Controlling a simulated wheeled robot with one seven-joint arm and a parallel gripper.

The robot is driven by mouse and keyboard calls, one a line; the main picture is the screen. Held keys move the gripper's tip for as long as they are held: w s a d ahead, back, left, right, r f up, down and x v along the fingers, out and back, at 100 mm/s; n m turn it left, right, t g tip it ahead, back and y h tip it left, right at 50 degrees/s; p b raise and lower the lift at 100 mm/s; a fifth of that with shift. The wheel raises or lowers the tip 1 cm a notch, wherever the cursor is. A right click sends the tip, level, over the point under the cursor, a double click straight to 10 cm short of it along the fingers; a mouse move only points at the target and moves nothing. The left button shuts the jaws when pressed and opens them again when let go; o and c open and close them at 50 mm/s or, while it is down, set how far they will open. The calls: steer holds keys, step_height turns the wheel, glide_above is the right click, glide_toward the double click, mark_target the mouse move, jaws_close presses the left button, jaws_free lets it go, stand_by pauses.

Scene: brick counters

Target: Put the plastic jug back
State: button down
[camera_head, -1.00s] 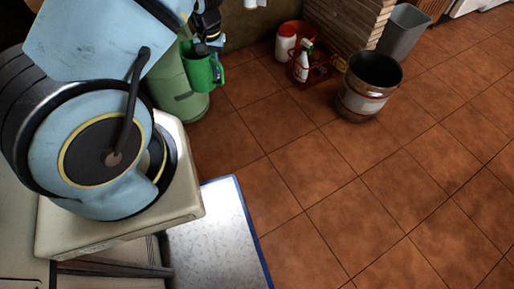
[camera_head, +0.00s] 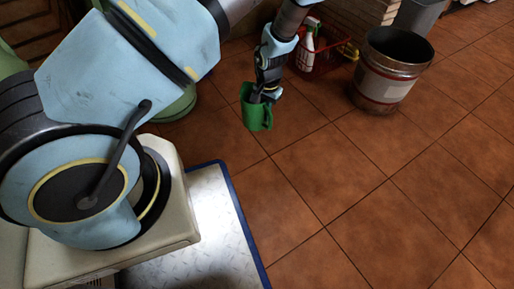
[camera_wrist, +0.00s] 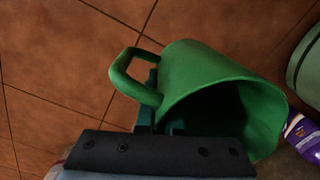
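The green plastic jug (camera_head: 254,114) hangs from my gripper (camera_head: 265,93) above the tiled floor in the head view. In the wrist view the jug (camera_wrist: 205,75) lies tilted across the picture, with its handle at left and its open mouth toward the lower right. My gripper (camera_wrist: 158,118) is shut on the jug beside the handle; the black mount hides part of the fingers and of the rim.
A metal bucket (camera_head: 388,75) stands on the floor at right, with a grey bin (camera_head: 418,17) behind it. A red basket (camera_head: 330,57) holds a white spray bottle (camera_head: 305,48). A large green container (camera_head: 178,105) is mostly behind my arm. Open floor lies at lower right.

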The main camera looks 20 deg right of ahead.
steer(key=f+b, duration=0.2)
steer(key=f, duration=0.2)
steer(key=f+b, duration=0.3)
steer(key=f, duration=0.1)
steer(key=d+f+b, duration=0.1)
steer(key=f+b, duration=0.1)
steer(key=f, duration=0.2)
steer(key=shift+s+f, duration=0.25)
steer(key=shift+f, duration=0.05)
steer(key=shift+r, duration=0.15)
steer(key=c, duration=1.1)
jaws_free()
steer(key=shift+o, duration=0.2)
